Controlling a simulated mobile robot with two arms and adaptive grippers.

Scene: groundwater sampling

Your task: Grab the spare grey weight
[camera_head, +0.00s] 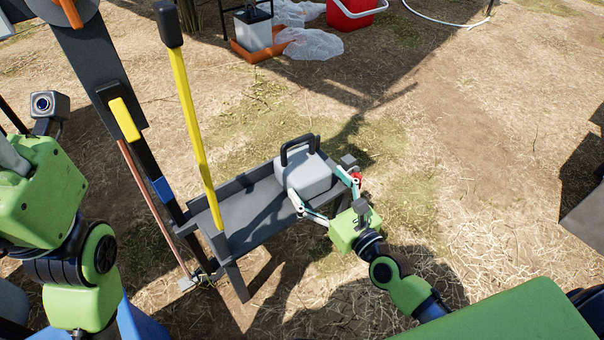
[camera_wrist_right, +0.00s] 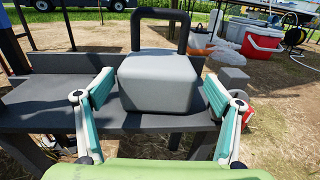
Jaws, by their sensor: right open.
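The grey weight (camera_head: 305,176) is a blocky grey body with a dark handle on top. It sits upright on the right part of a dark grey bench (camera_head: 252,221). My right gripper (camera_head: 326,192) is open at the near side of the weight, with one finger toward each side. In the right wrist view, the weight (camera_wrist_right: 159,82) stands between and beyond the teal-padded fingers of the gripper (camera_wrist_right: 158,95), with a visible gap at the left finger. My left gripper is not in view; only part of my left arm shows at the left of the head view.
A yellow post (camera_head: 194,130) with a dark top rises at the bench's left end. An orange tray (camera_head: 258,52) with a white container and a red cooler (camera_head: 350,14) are on the ground at the back. Open dry ground lies right of the bench.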

